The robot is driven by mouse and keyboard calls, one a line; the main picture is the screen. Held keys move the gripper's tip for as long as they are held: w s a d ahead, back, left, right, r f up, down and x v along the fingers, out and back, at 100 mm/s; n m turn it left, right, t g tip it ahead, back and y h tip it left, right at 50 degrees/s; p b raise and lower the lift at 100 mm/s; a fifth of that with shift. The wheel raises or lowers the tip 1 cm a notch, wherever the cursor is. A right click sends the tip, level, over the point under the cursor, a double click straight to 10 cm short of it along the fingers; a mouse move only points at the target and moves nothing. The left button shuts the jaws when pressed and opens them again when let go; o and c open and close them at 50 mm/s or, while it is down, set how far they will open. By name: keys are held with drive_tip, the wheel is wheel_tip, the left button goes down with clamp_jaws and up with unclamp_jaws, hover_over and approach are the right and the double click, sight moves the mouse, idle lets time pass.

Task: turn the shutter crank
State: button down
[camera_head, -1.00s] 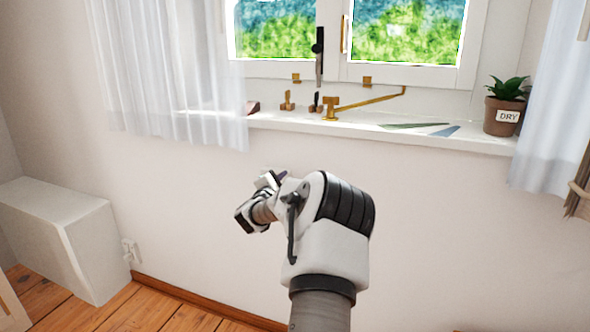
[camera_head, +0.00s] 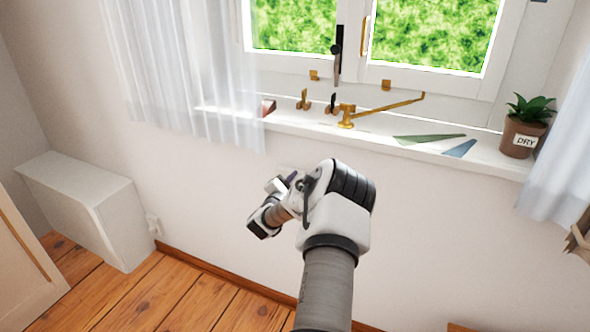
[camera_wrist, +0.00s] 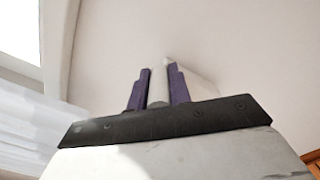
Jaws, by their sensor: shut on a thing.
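My gripper (camera_head: 282,184) is in front of the white wall, below the windowsill, in the head view. The wrist view shows its two purple fingers (camera_wrist: 160,76) shut on a pale grey rod (camera_wrist: 157,92), which appears to be the shutter crank's handle. The rod stands between the fingers and its tip shows past them. A white block-like part shows behind the right finger in the wrist view. The rest of the crank is too small or hidden behind my wrist to make out in the head view.
The windowsill (camera_head: 385,145) above bears a brass lever (camera_head: 390,107), small brass fittings, flat green and blue pieces and a potted plant (camera_head: 523,130) marked DRY. A sheer curtain (camera_head: 190,85) hangs at left. A white box (camera_head: 85,205) stands at the lower left.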

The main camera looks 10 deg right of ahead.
drive_tip(key=shift+p, duration=0.3)
drive_tip(key=c, duration=1.3)
unclamp_jaws()
drive_tip(key=shift+s, duration=0.1)
drive_tip(key=b+v, duration=0.2)
drive_tip(key=v, duration=1.1)
drive_tip(key=shift+s+a, duration=0.3)
drive_tip(key=shift+c, duration=0.3)
